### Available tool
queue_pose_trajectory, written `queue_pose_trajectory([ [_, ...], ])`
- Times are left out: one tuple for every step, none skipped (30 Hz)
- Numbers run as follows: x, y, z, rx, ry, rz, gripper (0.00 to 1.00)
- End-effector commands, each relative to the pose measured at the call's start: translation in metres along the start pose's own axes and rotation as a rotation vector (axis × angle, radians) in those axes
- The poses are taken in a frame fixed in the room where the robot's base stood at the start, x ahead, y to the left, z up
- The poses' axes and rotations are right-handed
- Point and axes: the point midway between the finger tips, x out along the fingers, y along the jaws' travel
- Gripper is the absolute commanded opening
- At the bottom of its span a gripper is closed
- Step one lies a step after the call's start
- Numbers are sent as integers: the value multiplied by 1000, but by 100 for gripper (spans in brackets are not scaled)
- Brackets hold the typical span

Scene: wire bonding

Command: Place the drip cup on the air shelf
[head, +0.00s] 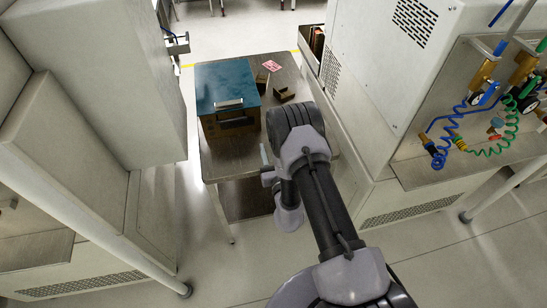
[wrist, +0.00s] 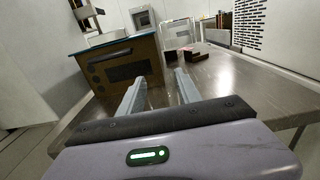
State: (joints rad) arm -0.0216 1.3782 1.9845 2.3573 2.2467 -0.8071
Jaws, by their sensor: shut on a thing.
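My gripper (head: 266,168) is low at the front edge of the steel table in the head view. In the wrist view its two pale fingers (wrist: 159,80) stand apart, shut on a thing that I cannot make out. I cannot pick out the drip cup for sure in either view. A steel ledge (head: 412,178) on the right machine, below air fittings and coiled hoses, looks like the air shelf; its top shows no cup.
The steel table (head: 222,167) carries a blue-topped brown box (head: 225,80), small brown bins (head: 284,94) and a pink card (head: 271,66). The box also shows in the wrist view (wrist: 122,68). Blue and green coiled hoses (head: 480,125) hang above the ledge. Machines flank the table.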

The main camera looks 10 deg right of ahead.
Motion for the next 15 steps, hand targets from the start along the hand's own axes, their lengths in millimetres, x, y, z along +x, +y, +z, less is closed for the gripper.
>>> queue_pose_trajectory([
  [5, -4, -2, -1, -2, -1, 3],
  [7, -6, -2, -1, -1, -1, 3],
  [8, -7, -5, 0, 0, -1, 3],
  [9, -8, -10, 0, 1, -1, 3],
  [9, -8, -16, 0, 1, 0, 3],
  [9, -7, -24, 0, 2, 0, 3],
  [9, -7, -31, 0, 1, 0, 3],
  [8, -7, -36, 0, 1, 0, 3],
  [8, -7, -40, 0, 1, 0, 3],
  [8, -7, -39, 0, 1, 0, 3],
  [9, -7, -37, 0, 0, 0, 3],
  [9, -7, -36, 0, 0, 0, 3],
  [8, -7, -36, 0, 0, 0, 3],
  [8, -7, -35, 0, 0, 0, 3],
  [8, -7, -36, 0, 0, 0, 3],
])
